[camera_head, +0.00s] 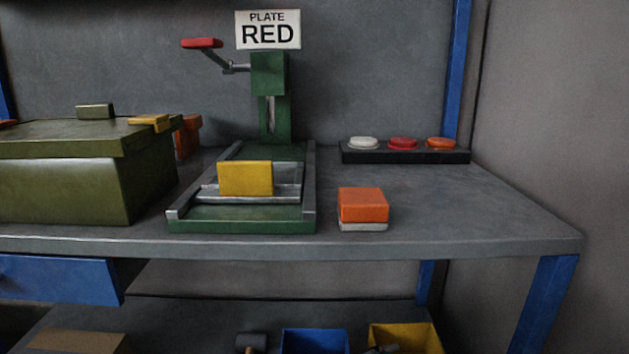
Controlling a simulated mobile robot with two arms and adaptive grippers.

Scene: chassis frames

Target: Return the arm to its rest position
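Neither of my arms nor grippers shows in the head view. A green press (270,100) stands on the grey workbench (470,225), with its red-handled lever (202,43) out to the upper left. A yellow block (245,178) sits in the metal holder on the press base (240,218). An orange block with a pale lower layer (363,205) lies on the bench to the right of the press. A white sign (268,30) above the press reads "PLATE RED".
A closed olive-green box (70,190) stands at the left. A black strip (405,156) with white, red and orange buttons lies at the back right. A blue drawer (60,280) hangs below. The lower shelf holds a blue bin (315,341) and yellow bin (405,338). The bench's right side is clear.

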